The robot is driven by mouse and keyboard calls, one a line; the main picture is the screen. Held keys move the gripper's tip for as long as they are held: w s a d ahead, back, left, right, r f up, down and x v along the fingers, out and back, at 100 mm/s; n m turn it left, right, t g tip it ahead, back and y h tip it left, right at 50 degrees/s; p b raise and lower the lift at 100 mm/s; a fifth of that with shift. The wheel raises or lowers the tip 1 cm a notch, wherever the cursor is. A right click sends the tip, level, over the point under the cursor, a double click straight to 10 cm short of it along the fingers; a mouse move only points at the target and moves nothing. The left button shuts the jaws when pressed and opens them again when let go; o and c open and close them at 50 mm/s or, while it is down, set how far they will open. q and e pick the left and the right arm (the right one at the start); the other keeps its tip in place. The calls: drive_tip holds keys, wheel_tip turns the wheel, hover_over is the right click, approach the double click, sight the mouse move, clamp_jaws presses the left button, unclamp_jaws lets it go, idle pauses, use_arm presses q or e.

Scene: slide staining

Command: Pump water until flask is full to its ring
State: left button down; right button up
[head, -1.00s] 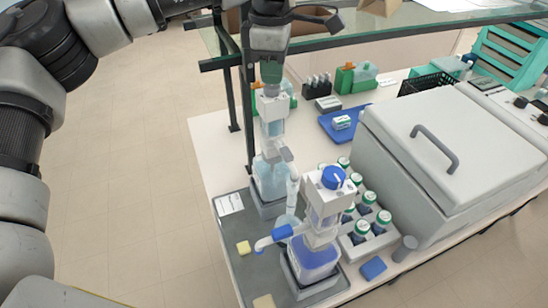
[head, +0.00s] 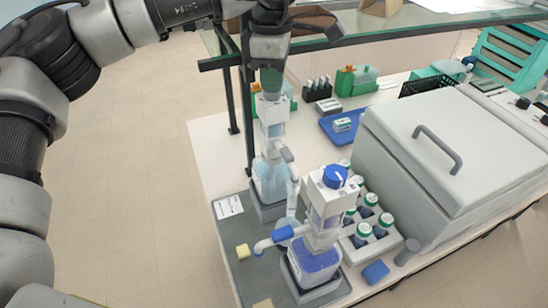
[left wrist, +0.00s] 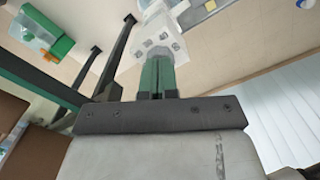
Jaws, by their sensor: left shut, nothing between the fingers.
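My left gripper (head: 271,92) is shut and empty, pointing down onto the top of a white pump dispenser (head: 272,109). The left wrist view shows its green fingertips (left wrist: 157,62) together at the white pump top (left wrist: 160,35); I cannot tell whether they touch. Below the pump is a bottle of pale clear liquid (head: 270,180) in a dark base. A clear vessel, seemingly the flask (head: 290,218), stands in front of it, partly hidden by the pump spouts. Its level and ring cannot be made out. My right gripper is not in view.
A second dispenser with a blue knob (head: 335,176) and blue liquid stands in front. A rack of green-capped bottles (head: 363,232) is beside it. A large grey lidded box (head: 440,160) fills the right. The shelf edge (head: 420,30) runs above, near my left arm.

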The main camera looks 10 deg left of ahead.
use_arm(q)
drive_tip(key=shift+s+f, duration=0.1)
drive_tip(key=shift+f, duration=0.05)
idle(0.3)
drive_tip(key=shift+r+p, duration=1.1)
drive_tip(key=shift+r, duration=0.65)
drive_tip(key=shift+f, duration=0.2)
drive_tip(key=shift+f+b, duration=0.7)
drive_tip(key=shift+f, duration=0.05)
drive_tip(key=shift+f+b, duration=0.5)
drive_tip(key=shift+f, duration=0.35)
